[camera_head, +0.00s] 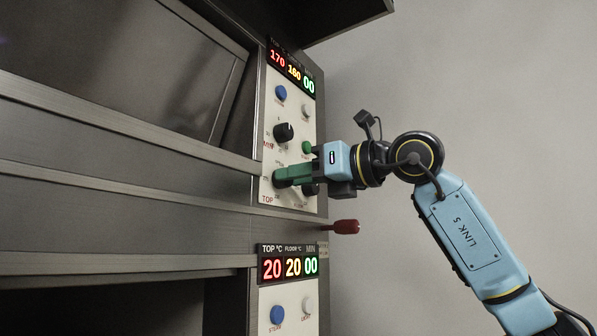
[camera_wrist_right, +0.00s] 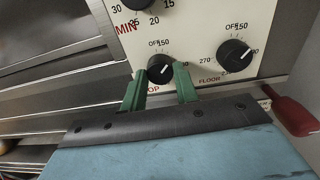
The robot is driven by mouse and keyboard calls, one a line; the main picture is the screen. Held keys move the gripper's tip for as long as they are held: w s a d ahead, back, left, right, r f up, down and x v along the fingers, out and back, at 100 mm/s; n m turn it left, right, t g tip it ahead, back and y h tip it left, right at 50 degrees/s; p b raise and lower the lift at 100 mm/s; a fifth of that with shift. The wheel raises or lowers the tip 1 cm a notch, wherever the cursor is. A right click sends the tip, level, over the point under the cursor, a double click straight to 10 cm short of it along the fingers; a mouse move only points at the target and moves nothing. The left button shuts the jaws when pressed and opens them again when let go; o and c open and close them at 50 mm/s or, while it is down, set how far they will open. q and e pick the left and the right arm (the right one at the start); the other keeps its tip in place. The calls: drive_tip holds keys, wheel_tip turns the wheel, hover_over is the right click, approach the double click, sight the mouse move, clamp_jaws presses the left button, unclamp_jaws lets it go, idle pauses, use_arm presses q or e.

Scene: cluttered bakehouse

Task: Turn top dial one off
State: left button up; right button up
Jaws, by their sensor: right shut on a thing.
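The top dial (camera_wrist_right: 161,68) is a black knob with a white mark, above the red TOP label on the upper oven's cream control panel (camera_head: 271,213). My right gripper (camera_head: 281,177) reaches in from the right, with its green fingers at the panel. In the right wrist view its fingertips sit on either side of the top dial, shut on it. The mark slants up and to the right, away from the OFF print. In the head view the fingers mostly hide this dial. My left gripper is not in view.
The black floor dial (camera_wrist_right: 234,55) sits close to the right of the top dial. The timer dial (camera_head: 283,132) is above. A red-ended handle (camera_head: 346,227) sticks out below. The upper display (camera_head: 291,71) reads 170, 160, 00; the lower display (camera_head: 288,267) reads 20, 20, 00.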

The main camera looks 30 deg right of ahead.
drive_tip(key=n+p, duration=0.3)
drive_tip(key=n, duration=0.5)
drive_tip(key=shift+r+n, duration=0.1)
drive_tip(key=shift+n, duration=0.2)
drive_tip(key=shift+n+h+p, duration=0.3)
drive_tip(key=shift+h, duration=0.1)
drive_tip(key=o, duration=1)
drive_tip(key=b+v, duration=0.2)
drive_tip(key=v, duration=1.1)
drive_tip(key=shift+s+d+b, duration=0.15)
drive_tip(key=shift+s+b, duration=0.05)
drive_tip(key=shift+b, duration=0.15)
